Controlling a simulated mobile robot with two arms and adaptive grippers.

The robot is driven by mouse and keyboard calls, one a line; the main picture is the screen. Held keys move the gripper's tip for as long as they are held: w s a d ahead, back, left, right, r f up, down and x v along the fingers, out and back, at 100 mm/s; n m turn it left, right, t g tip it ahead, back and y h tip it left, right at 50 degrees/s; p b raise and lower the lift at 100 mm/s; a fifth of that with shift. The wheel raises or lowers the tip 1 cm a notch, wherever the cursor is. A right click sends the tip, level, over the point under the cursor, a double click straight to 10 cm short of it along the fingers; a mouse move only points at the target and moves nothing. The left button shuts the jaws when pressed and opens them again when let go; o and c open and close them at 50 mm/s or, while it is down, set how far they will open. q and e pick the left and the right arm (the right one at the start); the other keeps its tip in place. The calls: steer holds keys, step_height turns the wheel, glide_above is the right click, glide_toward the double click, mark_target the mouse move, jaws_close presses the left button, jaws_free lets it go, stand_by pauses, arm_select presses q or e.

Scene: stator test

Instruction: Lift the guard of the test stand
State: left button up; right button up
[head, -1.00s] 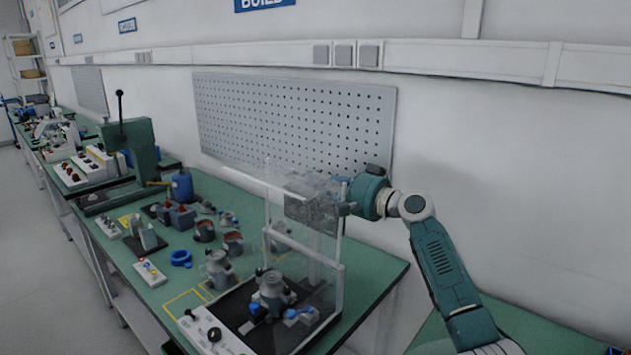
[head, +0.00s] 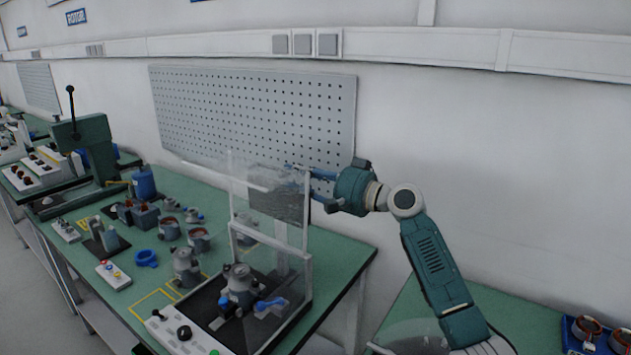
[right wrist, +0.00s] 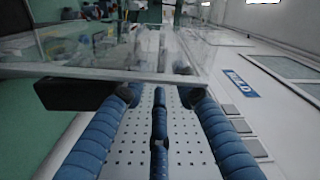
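The test stand (head: 205,318) stands on the near end of the green bench, with a motor-like unit (head: 240,285) on its dark base. Its clear guard with a pale frame (head: 304,235) stands upright over the base. My right gripper (head: 300,182) reaches in from the right at the guard's upper part. In the right wrist view its blue ribbed fingers (right wrist: 160,95) are spread apart, with the clear panel (right wrist: 110,55) just beyond the tips. Nothing shows held between them. Whether a finger touches the guard I cannot tell. My left gripper is out of view.
A grey pegboard (head: 250,115) hangs on the wall behind. Left of the stand are a blue ring (head: 146,258), several motor parts and a green press (head: 85,145). A blue tray (head: 590,335) with parts lies at the lower right.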

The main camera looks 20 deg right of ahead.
steer(key=v, duration=0.6)
steer(key=shift+s+d, duration=0.1)
